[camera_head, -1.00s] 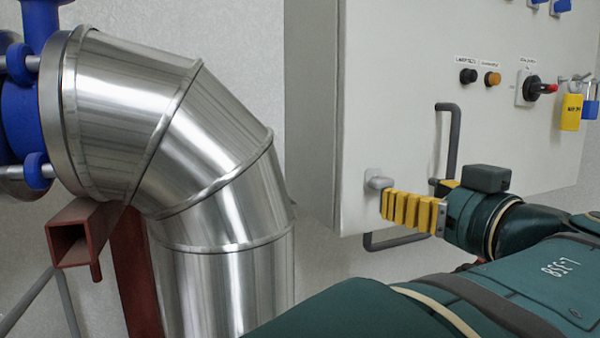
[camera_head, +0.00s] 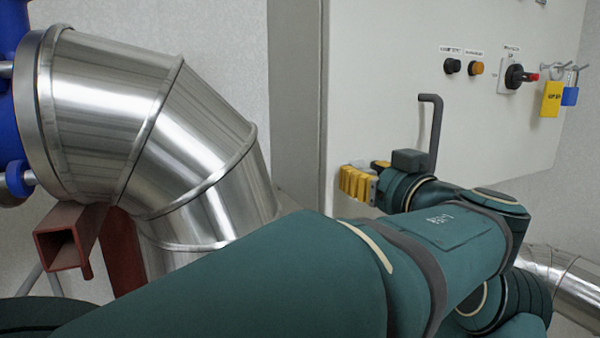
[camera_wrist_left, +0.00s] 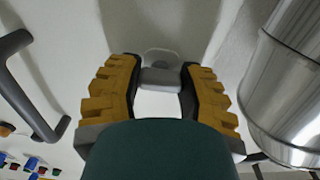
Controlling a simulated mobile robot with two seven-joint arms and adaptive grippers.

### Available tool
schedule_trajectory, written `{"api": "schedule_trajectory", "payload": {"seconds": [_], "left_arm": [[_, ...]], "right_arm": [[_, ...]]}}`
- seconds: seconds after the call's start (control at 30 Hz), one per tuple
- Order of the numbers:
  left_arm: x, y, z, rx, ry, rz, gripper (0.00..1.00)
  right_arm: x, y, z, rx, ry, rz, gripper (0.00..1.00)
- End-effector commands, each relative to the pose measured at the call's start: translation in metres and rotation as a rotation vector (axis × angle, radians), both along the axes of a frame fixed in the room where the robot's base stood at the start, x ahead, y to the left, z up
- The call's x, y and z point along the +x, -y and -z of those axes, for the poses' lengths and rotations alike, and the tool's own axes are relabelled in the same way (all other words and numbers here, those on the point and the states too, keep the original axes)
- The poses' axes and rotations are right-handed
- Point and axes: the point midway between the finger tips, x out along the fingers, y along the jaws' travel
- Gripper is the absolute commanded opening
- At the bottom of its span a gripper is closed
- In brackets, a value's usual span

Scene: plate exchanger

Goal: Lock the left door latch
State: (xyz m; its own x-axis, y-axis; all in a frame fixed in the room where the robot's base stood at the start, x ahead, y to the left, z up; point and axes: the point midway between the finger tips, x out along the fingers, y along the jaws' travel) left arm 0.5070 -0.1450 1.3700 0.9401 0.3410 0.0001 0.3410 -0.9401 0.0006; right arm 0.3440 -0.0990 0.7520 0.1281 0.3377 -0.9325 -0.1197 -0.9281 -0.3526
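The left door latch is a small light-grey knob with a short handle on the white cabinet door (camera_head: 385,80). In the left wrist view the latch (camera_wrist_left: 160,76) sits between the tips of my left gripper (camera_wrist_left: 160,82), with its handle crosswise. In the head view my left gripper (camera_head: 362,183) is at the door's lower left edge and hides most of the latch. My right gripper is not in view.
A dark grey door handle (camera_head: 435,130) stands out just right of the gripper. Buttons, a rotary switch (camera_head: 516,76) and padlocks (camera_head: 551,98) are at upper right. A large metal pipe (camera_head: 150,130) and a red beam (camera_head: 70,240) are at left.

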Motion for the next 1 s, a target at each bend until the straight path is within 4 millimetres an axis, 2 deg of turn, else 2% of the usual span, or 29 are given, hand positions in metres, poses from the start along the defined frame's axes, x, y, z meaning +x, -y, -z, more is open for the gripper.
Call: {"api": "schedule_trajectory", "payload": {"seconds": [0.47, 1.0], "left_arm": [[0.000, -0.001, 0.000, 0.057, -0.021, -0.001, 0.03], [0.000, -0.001, -0.001, 0.476, -0.172, -0.001, 0.03]], "right_arm": [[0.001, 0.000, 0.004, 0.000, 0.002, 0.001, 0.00], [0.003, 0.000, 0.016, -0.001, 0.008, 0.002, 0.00]]}}
